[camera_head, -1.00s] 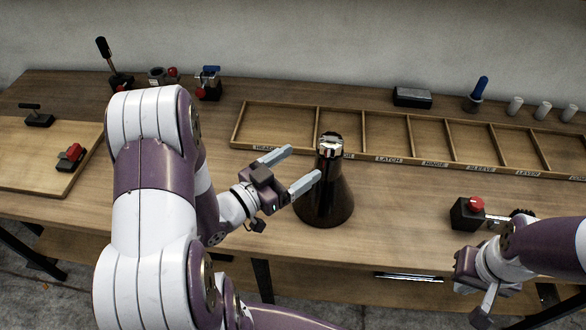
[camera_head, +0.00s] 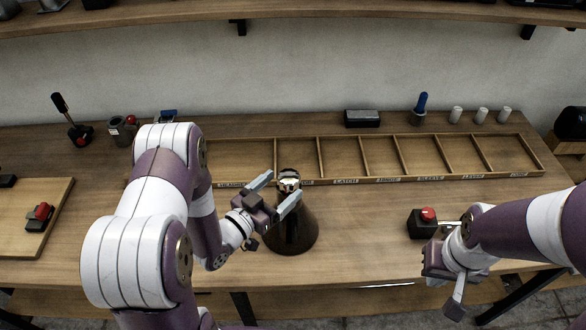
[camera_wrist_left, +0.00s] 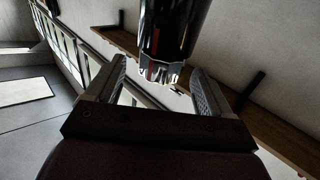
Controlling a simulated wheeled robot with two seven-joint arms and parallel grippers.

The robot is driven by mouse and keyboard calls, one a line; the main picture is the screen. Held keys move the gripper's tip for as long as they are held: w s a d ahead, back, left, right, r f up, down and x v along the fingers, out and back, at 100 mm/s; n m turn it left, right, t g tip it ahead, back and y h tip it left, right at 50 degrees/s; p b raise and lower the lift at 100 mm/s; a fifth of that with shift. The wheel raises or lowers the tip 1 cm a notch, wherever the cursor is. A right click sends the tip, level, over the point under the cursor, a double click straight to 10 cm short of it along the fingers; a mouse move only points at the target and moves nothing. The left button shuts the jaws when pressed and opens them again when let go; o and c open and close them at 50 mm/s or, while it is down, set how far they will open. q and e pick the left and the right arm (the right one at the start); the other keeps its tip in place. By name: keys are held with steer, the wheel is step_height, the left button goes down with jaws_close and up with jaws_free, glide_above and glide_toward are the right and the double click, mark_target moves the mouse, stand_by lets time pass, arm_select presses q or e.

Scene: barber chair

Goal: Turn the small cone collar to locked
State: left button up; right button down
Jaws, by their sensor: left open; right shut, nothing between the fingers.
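A dark, glossy cone (camera_head: 292,232) stands upright on the workbench, with a silver collar (camera_head: 289,181) near its narrow top. My left gripper (camera_head: 278,192) is open, its two fingers pointing at the collar from the left. In the left wrist view the collar's notched silver rim (camera_wrist_left: 158,73) shows between and just beyond the spread fingertips (camera_wrist_left: 160,72); I cannot tell whether either finger touches it. The collar's lock marks are too small to read. My right gripper (camera_head: 455,290) is shut and empty at the front right, away from the cone.
A divided wooden tray (camera_head: 345,160) with labelled compartments lies behind the cone. A black box with a red button (camera_head: 424,222) stands at the right, close to my right arm. A board (camera_head: 35,210) with a red-topped part lies at the left. Bench around the cone's right is clear.

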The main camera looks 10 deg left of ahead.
mark_target(294, 175)
arm_select(q)
steer(key=p+x, duration=0.1)
steer(key=x, duration=0.4)
steer(key=shift+w+a, duration=0.1)
steer(key=shift+w, duration=0.1)
steer(key=shift+w+d, duration=0.2)
steer(key=c, duration=1)
steer(key=shift+f+m+h+b, duration=0.1)
steer(key=shift+m+h+b, duration=0.2)
steer(key=shift+h+b, duration=0.15)
steer(key=shift+g, duration=0.3)
steer(key=o, duration=1)
